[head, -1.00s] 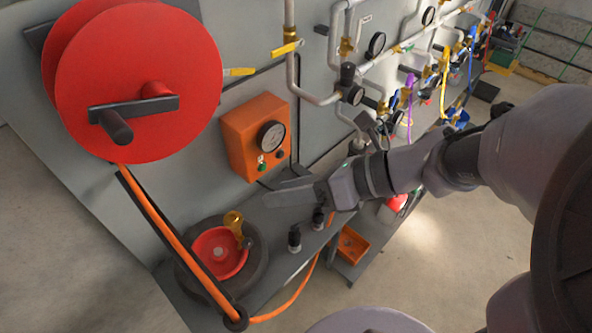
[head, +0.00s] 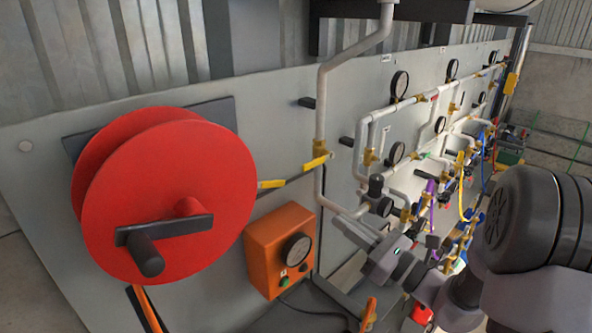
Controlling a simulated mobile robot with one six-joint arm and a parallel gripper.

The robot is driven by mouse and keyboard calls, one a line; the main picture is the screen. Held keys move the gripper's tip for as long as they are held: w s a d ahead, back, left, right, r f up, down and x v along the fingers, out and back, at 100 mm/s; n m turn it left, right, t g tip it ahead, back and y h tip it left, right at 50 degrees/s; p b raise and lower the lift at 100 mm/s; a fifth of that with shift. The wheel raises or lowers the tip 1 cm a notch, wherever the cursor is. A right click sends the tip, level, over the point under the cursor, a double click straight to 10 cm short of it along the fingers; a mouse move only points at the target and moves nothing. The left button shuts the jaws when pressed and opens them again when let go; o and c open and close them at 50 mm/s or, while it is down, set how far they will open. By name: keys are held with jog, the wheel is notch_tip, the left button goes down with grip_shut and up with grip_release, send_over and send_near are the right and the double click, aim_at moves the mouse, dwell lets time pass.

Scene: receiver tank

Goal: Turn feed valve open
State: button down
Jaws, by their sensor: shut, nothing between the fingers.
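A valve with a yellow handle (head: 316,162) and brass body sits on the grey vertical pipe (head: 322,110) at the panel's middle. A second yellow-tipped lever (head: 271,184) shows just left of it. I cannot read a label that tells which is the feed valve. My gripper (head: 342,222) is shut and empty, low and right of the yellow handle, in front of the lower pipework. It appears apart from the handle; contact with the pipes behind it cannot be told.
A large red hose reel (head: 150,190) juts out at left. An orange box (head: 280,255) with a gauge is below the valve. Gauges, pipes and coloured hoses (head: 462,170) crowd the panel (head: 250,110) at right. Dark brackets (head: 400,10) overhang at top.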

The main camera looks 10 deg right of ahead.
aim_at(319, 161)
jog(key=w+a+r+t, duration=0.1)
jog(key=w+a+r, duration=0.2)
jog(key=w+r, duration=0.3)
jog(key=shift+w+a+r+h+p, duration=0.15)
jog(key=shift+w+a+h+p, duration=0.25)
jog(key=shift+w, duration=0.65)
jog(key=shift+r+m+p, duration=0.15)
jog(key=shift+m+p, duration=0.15)
